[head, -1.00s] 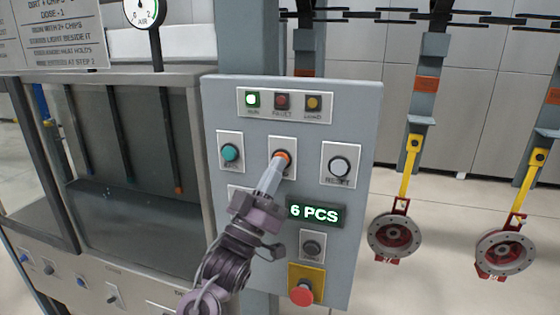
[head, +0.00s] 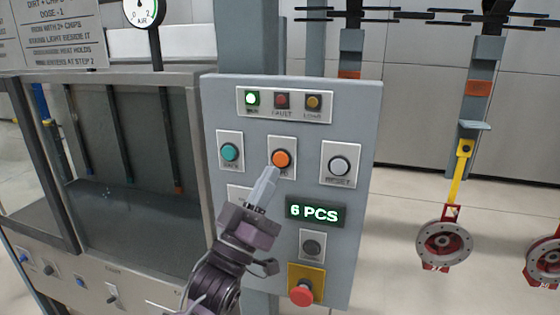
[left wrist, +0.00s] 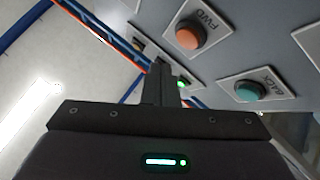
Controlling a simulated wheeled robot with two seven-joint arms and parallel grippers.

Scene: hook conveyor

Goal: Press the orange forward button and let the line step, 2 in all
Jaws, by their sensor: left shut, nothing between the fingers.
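The orange forward button (head: 281,159) is in the middle of the grey control panel (head: 353,110). In the left wrist view the button (left wrist: 190,36) sits on a plate marked FWD. My left gripper (head: 270,176) is shut and empty, its tip just below the button and apart from it as far as I can tell. In the left wrist view the gripper (left wrist: 160,80) points toward the panel. The green RUN lamp (head: 252,99) is lit. The display (head: 315,213) reads 6 PCS. My right gripper is not in view.
A red mushroom button (head: 301,292) is at the bottom. A hook carrier with a red flanged part (head: 445,243) hangs at right.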

